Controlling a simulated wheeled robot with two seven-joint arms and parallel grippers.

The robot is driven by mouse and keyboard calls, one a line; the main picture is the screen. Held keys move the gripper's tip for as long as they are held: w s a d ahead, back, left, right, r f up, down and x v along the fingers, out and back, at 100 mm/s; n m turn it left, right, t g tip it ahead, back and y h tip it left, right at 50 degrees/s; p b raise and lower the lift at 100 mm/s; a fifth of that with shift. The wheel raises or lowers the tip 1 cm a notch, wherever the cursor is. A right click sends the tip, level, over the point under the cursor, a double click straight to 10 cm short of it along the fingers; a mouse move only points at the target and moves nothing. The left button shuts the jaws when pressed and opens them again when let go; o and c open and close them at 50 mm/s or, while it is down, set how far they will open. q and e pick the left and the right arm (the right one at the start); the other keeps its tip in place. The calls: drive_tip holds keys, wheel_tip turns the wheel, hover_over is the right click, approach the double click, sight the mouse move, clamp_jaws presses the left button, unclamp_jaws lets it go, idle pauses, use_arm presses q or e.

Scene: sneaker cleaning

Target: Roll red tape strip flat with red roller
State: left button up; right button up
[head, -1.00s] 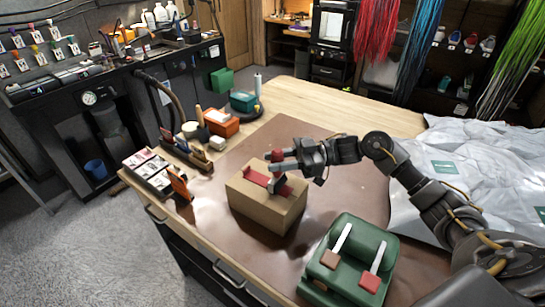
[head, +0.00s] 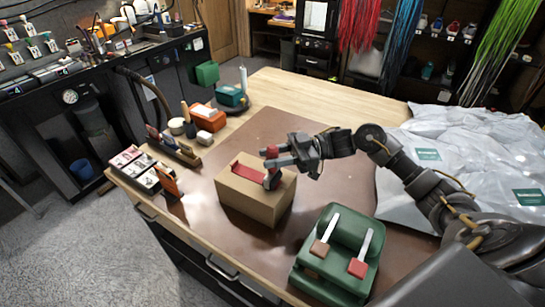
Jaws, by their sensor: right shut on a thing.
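A red tape strip (head: 249,169) lies along the top of a brown cardboard box (head: 245,204) on the table. My right gripper (head: 273,167) is over the right part of the box top, at the strip's right end. It is shut on the red roller (head: 271,151), whose red upper end shows above the fingers. The fingers hide most of the roller, so I cannot tell whether it touches the strip. My left gripper is out of view.
A green stand (head: 348,231) with a brown-ended and a red-ended tool is at the front right. Crumpled plastic wrap (head: 465,150) covers the right side. Small racks and an orange box (head: 207,116) line the left edge. The brown mat (head: 205,235) is bare around the box.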

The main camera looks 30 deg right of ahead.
drive_tip(key=shift+w+a+f+b, duration=0.1)
drive_tip(key=shift+w+a+b, duration=0.05)
drive_tip(key=shift+w+a, duration=0.3)
drive_tip(key=shift+w+a+b, duration=0.15)
drive_tip(key=shift+w+a, duration=0.05)
drive_tip(key=shift+w, duration=0.3)
drive_tip(key=shift+w+a+b, duration=0.15)
drive_tip(key=shift+w+a, duration=0.2)
drive_tip(key=shift+w, duration=0.2)
drive_tip(key=shift+w+a+b, duration=0.15)
drive_tip(key=shift+w+a, duration=0.2)
drive_tip(key=shift+w, duration=0.2)
drive_tip(key=shift+w, duration=0.1)
drive_tip(key=shift+w+a+b, duration=0.55)
drive_tip(key=shift+w+a, duration=0.05)
drive_tip(key=shift+w, duration=0.25)
drive_tip(key=shift+w+a, duration=0.15)
drive_tip(key=shift+w+a+b, duration=0.45)
drive_tip(key=shift+w+a, duration=0.2)
drive_tip(key=shift+w, duration=0.35)
